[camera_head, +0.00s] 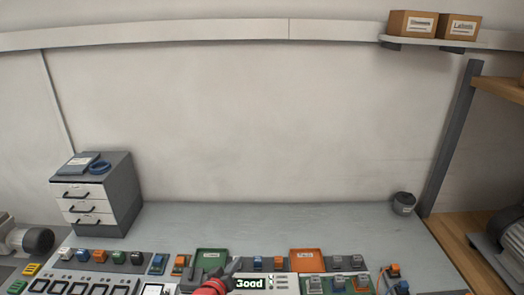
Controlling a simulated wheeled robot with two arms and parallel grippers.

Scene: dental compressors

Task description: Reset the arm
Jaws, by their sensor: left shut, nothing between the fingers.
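My left gripper (222,272) shows at the bottom edge, a little left of the middle, in the head view. Its grey fingers are shut and empty, over the front part of the grey bench (290,222). A red part (212,287) shows right by it, cut off by the frame edge; I cannot tell what it belongs to. My right gripper is not in view.
Near the gripper are a lit display (250,283), a green tray (211,258), an orange tray (307,260) and several small coloured switches. A drawer unit (122,192) stands left, a dark cup (403,203) right. The bench's back middle is clear.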

